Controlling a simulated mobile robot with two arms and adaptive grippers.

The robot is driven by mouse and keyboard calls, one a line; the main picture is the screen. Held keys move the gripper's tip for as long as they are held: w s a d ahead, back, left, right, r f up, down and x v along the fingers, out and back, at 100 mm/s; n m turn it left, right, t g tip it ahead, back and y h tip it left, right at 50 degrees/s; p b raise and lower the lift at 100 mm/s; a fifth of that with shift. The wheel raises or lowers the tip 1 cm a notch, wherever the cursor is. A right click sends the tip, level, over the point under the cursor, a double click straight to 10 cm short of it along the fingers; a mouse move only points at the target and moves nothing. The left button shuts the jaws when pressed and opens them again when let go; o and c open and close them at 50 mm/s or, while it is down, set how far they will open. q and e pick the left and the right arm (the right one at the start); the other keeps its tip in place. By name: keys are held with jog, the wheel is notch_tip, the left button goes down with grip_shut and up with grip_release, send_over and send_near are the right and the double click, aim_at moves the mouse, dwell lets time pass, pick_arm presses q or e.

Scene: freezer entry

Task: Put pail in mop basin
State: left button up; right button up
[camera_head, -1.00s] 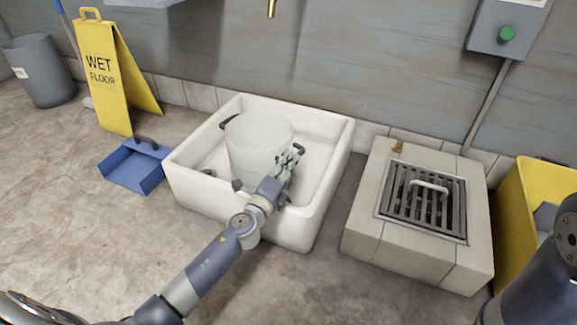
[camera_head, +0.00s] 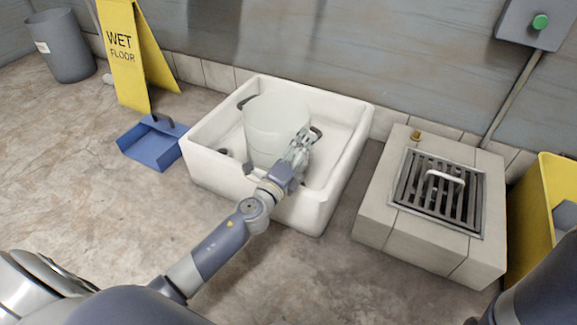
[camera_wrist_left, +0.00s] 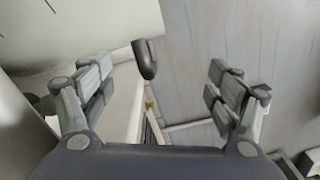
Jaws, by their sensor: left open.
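The translucent white pail (camera_head: 274,125) stands upright inside the white mop basin (camera_head: 215,172) in the head view. A dark handle end shows on each side of its rim. My left gripper (camera_head: 303,142) reaches over the basin's front wall and is beside the pail's right side. In the left wrist view my left gripper (camera_wrist_left: 160,95) is open with nothing between its fingers. The pail (camera_wrist_left: 75,30) fills the upper left there, with one dark handle lug near the fingers. Whether a finger touches the pail I cannot tell. My right gripper is not in view.
A blue dustpan (camera_head: 152,147) lies left of the basin, near a yellow wet floor sign (camera_head: 125,50) and grey bin (camera_head: 62,45). A tiled drain block with a grate (camera_head: 437,190) stands to the right, beside a yellow container (camera_head: 545,200). Floor in front is clear.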

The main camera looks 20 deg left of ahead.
pick_arm(q)
jog(key=s+f, duration=0.1)
jog(key=s, duration=0.9)
jog(key=shift+a, duration=0.3)
jog(key=shift+r, duration=0.1)
